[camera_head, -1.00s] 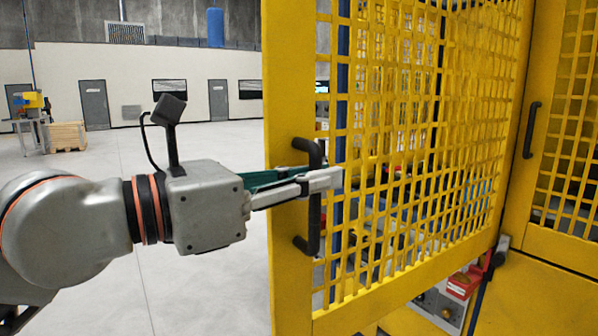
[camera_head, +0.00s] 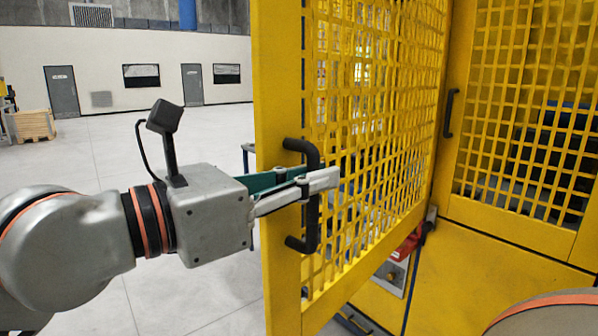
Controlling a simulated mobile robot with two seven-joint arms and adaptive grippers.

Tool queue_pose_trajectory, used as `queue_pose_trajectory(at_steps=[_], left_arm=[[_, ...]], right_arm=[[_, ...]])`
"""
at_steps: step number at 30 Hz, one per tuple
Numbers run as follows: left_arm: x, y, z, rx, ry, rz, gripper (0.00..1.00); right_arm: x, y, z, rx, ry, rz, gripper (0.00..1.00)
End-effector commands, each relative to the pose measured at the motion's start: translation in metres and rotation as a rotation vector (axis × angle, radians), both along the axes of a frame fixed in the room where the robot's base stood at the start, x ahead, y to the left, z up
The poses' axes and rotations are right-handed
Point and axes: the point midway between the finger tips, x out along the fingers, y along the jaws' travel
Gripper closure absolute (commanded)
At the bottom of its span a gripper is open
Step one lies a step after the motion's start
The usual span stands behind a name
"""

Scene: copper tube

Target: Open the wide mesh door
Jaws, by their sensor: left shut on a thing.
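The wide yellow mesh door (camera_head: 280,110) stands ajar, swung out toward me, with its free edge at the left and its hinge side at the right. A black handle (camera_head: 313,225) is fixed upright near its free edge. My left gripper (camera_head: 322,184) comes in from the left. Its fingers are shut around the upper part of the handle's upright bar. My right gripper is out of view.
A second yellow mesh panel (camera_head: 530,120) with its own black handle (camera_head: 450,113) stands at the right. A control box (camera_head: 392,272) sits low behind the door. A wooden crate (camera_head: 32,125) is far left. The grey floor (camera_head: 120,170) at left is clear. Part of my own body shows at the lower right.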

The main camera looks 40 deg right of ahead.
Motion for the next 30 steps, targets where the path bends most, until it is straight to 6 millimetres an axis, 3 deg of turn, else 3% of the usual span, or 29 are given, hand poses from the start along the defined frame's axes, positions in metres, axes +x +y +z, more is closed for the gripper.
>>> queue_pose_trajectory(at_steps=[20,21,30], left_arm=[[-0.006,-0.0052,0.0006,-0.002,0.0,-0.008,1.0],[-0.0059,-0.0052,0.0006,-0.002,0.0,-0.008,0.83],[-0.0058,-0.0053,0.0003,-0.001,0.0,-0.008,0.83]], right_arm=[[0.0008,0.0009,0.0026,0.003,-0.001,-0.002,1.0],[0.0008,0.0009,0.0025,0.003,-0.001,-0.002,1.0],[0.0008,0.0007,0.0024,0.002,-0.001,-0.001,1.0]])
